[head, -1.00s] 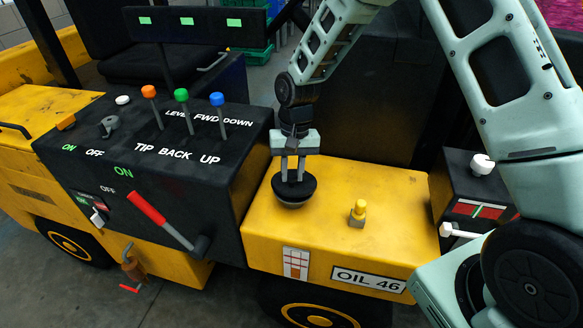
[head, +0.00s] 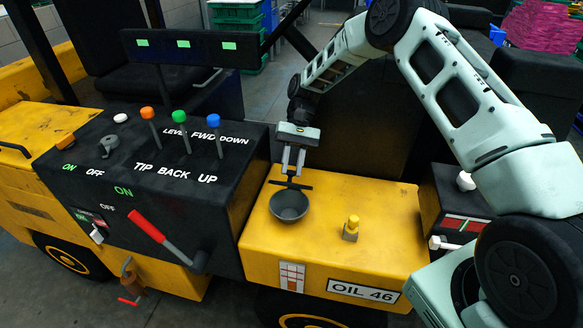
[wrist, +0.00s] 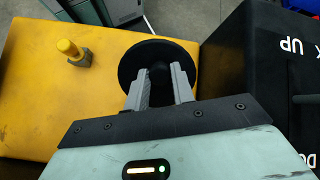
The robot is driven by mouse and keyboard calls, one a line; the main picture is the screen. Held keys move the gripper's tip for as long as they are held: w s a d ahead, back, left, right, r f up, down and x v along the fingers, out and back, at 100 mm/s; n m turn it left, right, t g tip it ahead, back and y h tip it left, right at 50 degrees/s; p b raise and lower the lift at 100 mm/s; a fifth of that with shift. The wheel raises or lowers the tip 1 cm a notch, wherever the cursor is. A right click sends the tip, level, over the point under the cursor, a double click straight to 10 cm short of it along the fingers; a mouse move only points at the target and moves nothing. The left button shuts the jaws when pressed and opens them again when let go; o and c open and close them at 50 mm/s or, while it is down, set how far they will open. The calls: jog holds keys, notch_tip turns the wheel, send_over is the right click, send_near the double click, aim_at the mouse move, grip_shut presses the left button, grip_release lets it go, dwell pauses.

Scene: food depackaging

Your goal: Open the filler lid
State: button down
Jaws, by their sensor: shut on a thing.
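The black round filler lid (head: 301,186) shows nearly edge-on just behind and above the grey filler neck (head: 289,207) on the yellow tank. The neck's bowl-shaped mouth is uncovered. My gripper (head: 293,172) is above the lid, shut on its knob. In the wrist view the lid (wrist: 137,62) is a black disc, with the knob between the two fingertips (wrist: 160,78). The neck is hidden there. I cannot tell whether the lid touches the neck's rim.
A yellow plug (head: 352,224) stands on the yellow tank top (head: 385,235) right of the neck. The black control panel (head: 150,150) with coloured levers is at the left. A red-handled crank (head: 147,226) sticks out in front of it.

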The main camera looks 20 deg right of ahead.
dwell(0.4)
jog(key=c, duration=1.2)
grip_release()
jog(key=shift+o, duration=0.2)
jog(key=shift+w+d, duration=0.1)
jog(key=b+v, duration=0.4)
jog(key=v, duration=0.8)
jog(key=shift+f, duration=0.1)
